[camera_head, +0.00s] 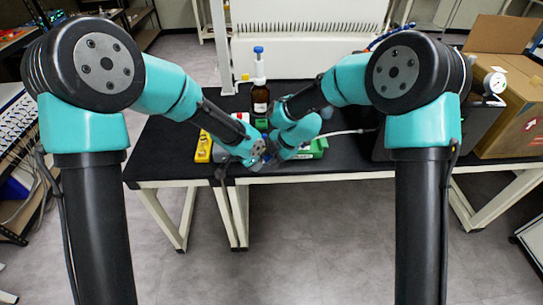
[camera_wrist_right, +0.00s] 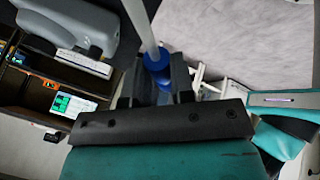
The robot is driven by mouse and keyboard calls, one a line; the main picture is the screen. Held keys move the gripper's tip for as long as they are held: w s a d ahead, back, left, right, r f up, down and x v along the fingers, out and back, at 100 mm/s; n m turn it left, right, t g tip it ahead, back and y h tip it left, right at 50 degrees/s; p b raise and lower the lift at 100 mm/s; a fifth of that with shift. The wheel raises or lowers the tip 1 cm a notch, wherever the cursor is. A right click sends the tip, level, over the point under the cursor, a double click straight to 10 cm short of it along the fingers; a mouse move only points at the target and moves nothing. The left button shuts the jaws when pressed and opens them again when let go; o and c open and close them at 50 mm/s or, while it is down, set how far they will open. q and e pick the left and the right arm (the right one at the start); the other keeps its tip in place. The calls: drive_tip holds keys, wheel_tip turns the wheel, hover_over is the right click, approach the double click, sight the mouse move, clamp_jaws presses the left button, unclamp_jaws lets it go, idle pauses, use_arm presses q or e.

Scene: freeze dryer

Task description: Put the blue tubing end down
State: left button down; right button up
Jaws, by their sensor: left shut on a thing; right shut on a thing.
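In the right wrist view, the blue tubing end (camera_wrist_right: 157,62) is a blue collar on a pale tube (camera_wrist_right: 142,25). My right gripper (camera_wrist_right: 157,82) is shut on it, one dark finger on each side. In the head view, my right gripper (camera_head: 275,153) is over the front of the black table, mostly hidden by its own arm. My left gripper (camera_head: 261,157) is close beside it, low over the table. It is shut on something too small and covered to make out. A pale tube (camera_head: 345,132) runs right from behind my right wrist.
A brown bottle (camera_head: 260,98) with a blue cap stands behind the grippers. A yellow block (camera_head: 204,147) is at the left, a green holder (camera_head: 315,148) at the right. A black box (camera_head: 400,125) and a cardboard carton (camera_head: 505,125) fill the table's right side. The table's (camera_head: 150,165) left front is clear.

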use_arm(q)
drive_tip(key=c, duration=0.9)
unclamp_jaws()
drive_tip(key=v, duration=1.2)
drive_tip(key=shift+f, duration=0.1)
drive_tip(key=s+a+f+n, duration=0.4)
drive_tip(key=s+f, duration=0.2)
drive_tip(key=f, duration=0.5)
drive_tip(key=s+a+f+n+g, duration=0.1)
drive_tip(key=s+a+f+n, duration=0.3)
drive_tip(key=f, duration=0.7)
drive_tip(key=s+a+f+n, duration=0.5)
drive_tip(key=s+f, duration=0.4)
drive_tip(key=f, duration=0.2)
drive_tip(key=shift+g, duration=0.3)
drive_tip(key=shift+f, duration=0.1)
